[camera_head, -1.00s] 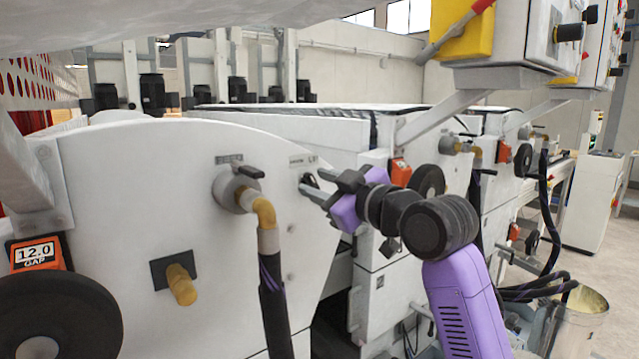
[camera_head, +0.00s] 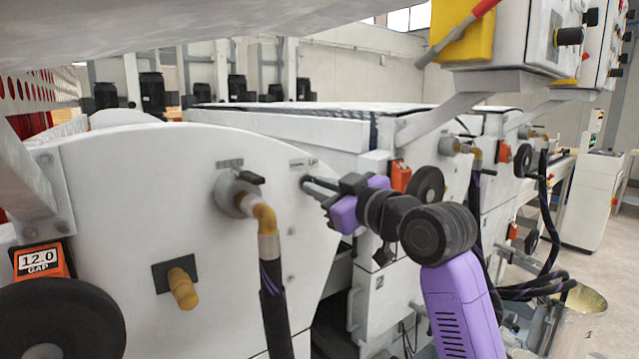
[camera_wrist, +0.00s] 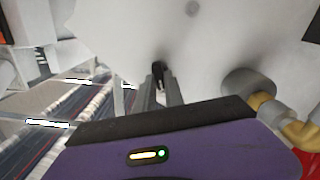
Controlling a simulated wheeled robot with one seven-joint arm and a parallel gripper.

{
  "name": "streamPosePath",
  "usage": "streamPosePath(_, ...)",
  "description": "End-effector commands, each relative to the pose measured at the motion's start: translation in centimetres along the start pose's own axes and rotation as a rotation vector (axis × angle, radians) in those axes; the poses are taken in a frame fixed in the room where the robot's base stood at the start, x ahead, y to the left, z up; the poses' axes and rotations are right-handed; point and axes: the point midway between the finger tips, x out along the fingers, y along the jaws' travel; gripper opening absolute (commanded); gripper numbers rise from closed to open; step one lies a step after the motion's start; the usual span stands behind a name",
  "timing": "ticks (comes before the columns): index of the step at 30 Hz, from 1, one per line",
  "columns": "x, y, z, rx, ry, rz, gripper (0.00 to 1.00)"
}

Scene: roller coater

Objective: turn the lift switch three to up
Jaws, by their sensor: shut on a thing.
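The lift switch (camera_wrist: 158,70) is a small dark knob on the white side panel, under a small printed label in the head view. My gripper (camera_head: 308,183) reaches it from the right in the head view, with its fingertips at the panel. In the wrist view the two grey fingers (camera_wrist: 162,90) stand on either side of the dark knob, shut on it. In the head view the fingers mostly hide the knob, and I cannot read which way it points.
A valve (camera_head: 238,193) with a black handle and a yellow elbow with a hose is left of the switch. A yellow knob (camera_head: 182,288), a gap counter (camera_head: 40,261) and a black handwheel (camera_head: 60,318) are further left. A control box (camera_head: 530,45) hangs upper right.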

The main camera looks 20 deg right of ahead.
Motion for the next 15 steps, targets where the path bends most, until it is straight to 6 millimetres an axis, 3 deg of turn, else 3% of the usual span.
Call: streamPosePath(15,0.04,0.18,-0.20,0.482,-0.003,-0.002,0.00)
